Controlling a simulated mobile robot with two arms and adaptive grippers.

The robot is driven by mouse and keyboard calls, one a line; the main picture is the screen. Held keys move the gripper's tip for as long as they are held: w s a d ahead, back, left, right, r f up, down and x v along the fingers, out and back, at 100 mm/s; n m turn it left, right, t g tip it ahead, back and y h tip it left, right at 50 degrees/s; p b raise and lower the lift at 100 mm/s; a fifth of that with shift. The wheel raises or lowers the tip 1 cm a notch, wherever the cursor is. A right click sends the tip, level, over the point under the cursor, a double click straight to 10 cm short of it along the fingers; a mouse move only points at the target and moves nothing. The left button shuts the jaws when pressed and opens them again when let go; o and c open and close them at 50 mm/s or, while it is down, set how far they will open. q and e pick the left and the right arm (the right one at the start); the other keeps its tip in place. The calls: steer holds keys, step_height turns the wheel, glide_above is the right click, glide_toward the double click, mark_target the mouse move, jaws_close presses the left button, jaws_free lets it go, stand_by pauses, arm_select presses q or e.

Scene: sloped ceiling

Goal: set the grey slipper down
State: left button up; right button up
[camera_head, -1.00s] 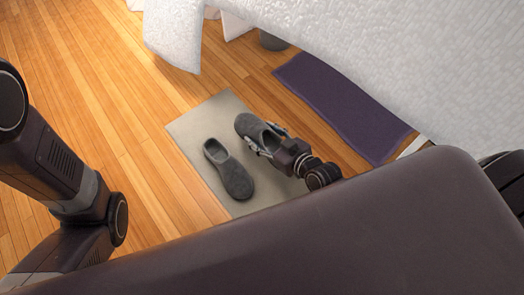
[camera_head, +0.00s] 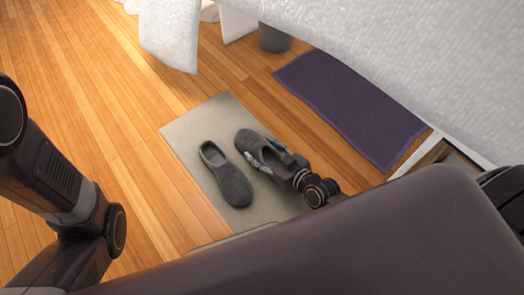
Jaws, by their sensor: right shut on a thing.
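Two grey slippers show in the head view. One grey slipper (camera_head: 248,143) is in my right gripper (camera_head: 268,162), which is shut on it from the right side. This slipper is at or just above the light grey mat (camera_head: 186,131); I cannot tell if it touches. The other grey slipper (camera_head: 229,181) lies on the mat, to the left and a little nearer, roughly side by side with it. The gripper covers part of the held slipper's open end. My left arm shows at the left edge, but its gripper is out of view.
A purple rug (camera_head: 349,109) lies on the wooden floor (camera_head: 105,95) at the right. A framed box-like item (camera_head: 448,155) stands at the right. The floor at left is clear.

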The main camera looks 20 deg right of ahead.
steer(key=shift+f, duration=0.1)
steer(key=o, duration=1.2)
steer(key=shift+o, duration=0.2)
